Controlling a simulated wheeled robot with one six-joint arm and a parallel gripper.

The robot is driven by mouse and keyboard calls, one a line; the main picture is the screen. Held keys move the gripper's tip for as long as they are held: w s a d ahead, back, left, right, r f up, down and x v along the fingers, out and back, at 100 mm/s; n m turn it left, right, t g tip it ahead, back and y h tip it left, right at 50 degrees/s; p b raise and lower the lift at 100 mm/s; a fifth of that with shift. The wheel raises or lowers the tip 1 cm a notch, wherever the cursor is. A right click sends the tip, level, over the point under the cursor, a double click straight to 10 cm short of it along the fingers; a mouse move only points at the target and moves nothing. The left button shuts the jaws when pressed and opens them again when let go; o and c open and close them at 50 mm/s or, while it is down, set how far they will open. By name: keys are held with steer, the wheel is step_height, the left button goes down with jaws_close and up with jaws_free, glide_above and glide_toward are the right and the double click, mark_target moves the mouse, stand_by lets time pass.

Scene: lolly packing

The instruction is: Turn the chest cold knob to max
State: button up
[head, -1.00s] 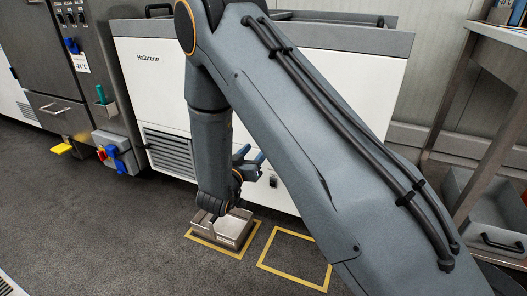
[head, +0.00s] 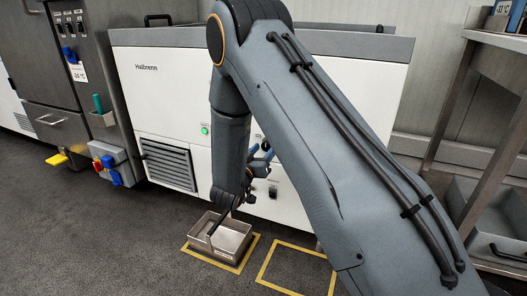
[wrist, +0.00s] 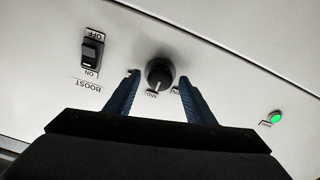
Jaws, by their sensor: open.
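The cold knob (wrist: 160,73) is round and black on the white front of the chest (head: 150,100). In the wrist view, which shows the panel upside down, its white mark points down towards a small label that I cannot read surely. Another small label sits to its right, partly behind a finger. My gripper (wrist: 159,76) is open, with one blue finger on each side of the knob. I cannot tell whether either finger touches it. In the head view my gripper (head: 259,156) is at the chest front and the knob is not clear.
A boost rocker switch (wrist: 92,50) and a green lamp (wrist: 276,118) flank the knob. A metal tray (head: 228,238) stands on the floor below my arm in a yellow outline. Beside it is an empty yellow outline (head: 295,270). A steel cabinet (head: 65,100) stands left.

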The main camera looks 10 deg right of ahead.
steer(key=c, duration=1.1)
steer(key=shift+o, duration=0.2)
steer(key=shift+m+p, duration=0.35)
steer(key=shift+m, duration=0.05)
steer(key=shift+r+m+p, duration=0.1)
steer(key=shift+m+p, duration=0.6)
steer(key=shift+m, duration=0.2)
steer(key=m+p, duration=0.2)
steer(key=m, duration=0.1)
steer(key=shift+m, duration=0.4)
steer(key=m+p, duration=0.2)
steer(key=m, duration=0.3)
steer(key=shift+p, duration=0.3)
steer(key=shift+m, duration=0.4)
steer(key=o, duration=1.1)
steer(key=shift+c, duration=0.2)
